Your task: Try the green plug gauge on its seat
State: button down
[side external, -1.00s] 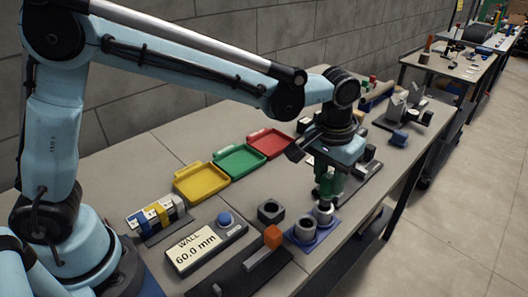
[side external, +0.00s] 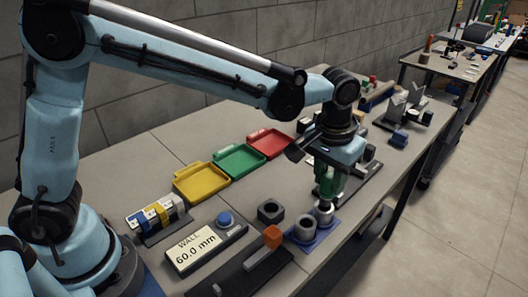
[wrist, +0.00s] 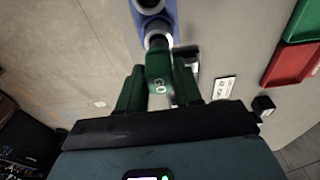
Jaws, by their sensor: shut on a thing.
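My gripper (wrist: 158,90) is shut on the green plug gauge (wrist: 158,68), whose handle shows GO in the wrist view. In the side external view, the gauge (side external: 326,186) hangs upright below my gripper (side external: 328,180), with its silver end downward. The silver end is at the far ring of a blue plate (side external: 325,236). In the wrist view the blue plate (wrist: 172,12) lies just beyond the gauge. A grey open ring (side external: 304,227) stands on the plate's near side. I cannot tell whether the silver end is inside the far ring or just on it.
A dark grey block with a hole (side external: 270,210) and an orange block (side external: 272,236) stand left of the plate. A sign reading 60.0 mm (side external: 195,248) lies nearby. Yellow (side external: 202,182), green (side external: 238,161) and red (side external: 270,144) trays lie behind. The bench's front edge is close.

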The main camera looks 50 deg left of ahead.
aim_at(327, 191)
jog(key=shift+f, duration=2)
dwell(0.4)
dwell(0.7)
jog(key=c, duration=0.7)
grip_release()
jog(key=shift+r, duration=0.1)
jog(key=r, duration=0.4)
jog(key=s+r, duration=0.1)
jog(key=r, duration=0.6)
jog(key=shift+s+r, duration=0.25)
jog(key=shift+r, duration=0.15)
